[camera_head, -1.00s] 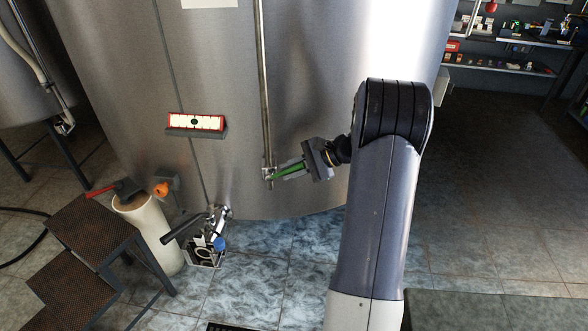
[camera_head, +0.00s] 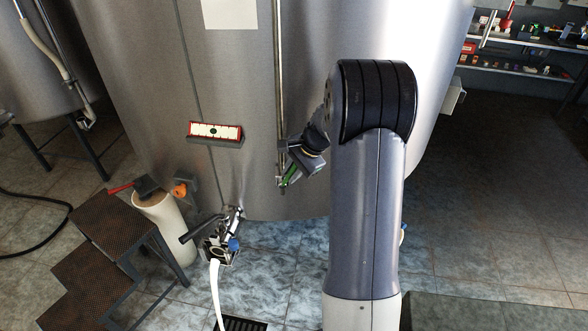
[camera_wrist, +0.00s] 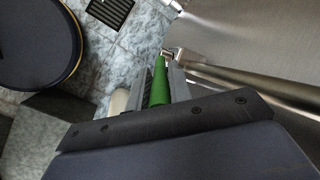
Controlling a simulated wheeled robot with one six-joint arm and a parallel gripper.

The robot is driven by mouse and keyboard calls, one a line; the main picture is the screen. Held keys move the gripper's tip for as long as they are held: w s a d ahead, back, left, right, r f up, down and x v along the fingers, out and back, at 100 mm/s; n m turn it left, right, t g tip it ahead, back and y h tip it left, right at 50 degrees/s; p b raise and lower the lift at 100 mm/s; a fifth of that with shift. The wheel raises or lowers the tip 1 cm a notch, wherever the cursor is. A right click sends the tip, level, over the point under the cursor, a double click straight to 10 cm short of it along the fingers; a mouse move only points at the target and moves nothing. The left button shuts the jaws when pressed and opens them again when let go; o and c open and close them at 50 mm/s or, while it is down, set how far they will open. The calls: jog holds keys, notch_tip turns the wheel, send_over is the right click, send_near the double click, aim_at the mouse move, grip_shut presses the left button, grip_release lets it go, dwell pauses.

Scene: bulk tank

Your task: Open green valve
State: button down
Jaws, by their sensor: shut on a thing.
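The green valve handle (camera_head: 290,178) sits at the lower end of the thin vertical pipe on the steel tank. It now points up and to the right in the head view. My gripper (camera_head: 287,182) is shut on this handle. In the wrist view the green valve handle (camera_wrist: 159,82) lies between the two grey fingers of my gripper (camera_wrist: 160,85), with the metal valve fitting (camera_wrist: 172,54) just beyond it. Part of the handle is hidden by the fingers. A white stream (camera_head: 216,295) runs down from the outlet fitting (camera_head: 222,245) at the tank's lower left.
The steel tank (camera_head: 235,90) fills the middle. A red-framed gauge panel (camera_head: 214,131) is on its wall. Dark steps (camera_head: 105,230) and a white cylinder (camera_head: 163,225) with a hammer stand at left. A drain grate (camera_head: 243,324) is in the floor. Open floor lies at right.

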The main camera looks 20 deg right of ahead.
dwell(0.4)
jog(key=c, duration=1.3)
grip_release()
jog(key=shift+r, duration=0.1)
jog(key=b+v, duration=0.1)
jog(key=v, duration=0.9)
jog(key=shift+r, duration=0.25)
jog(key=shift+s+d, duration=0.1)
jog(key=p+x, duration=0.1)
jog(key=x, duration=1)
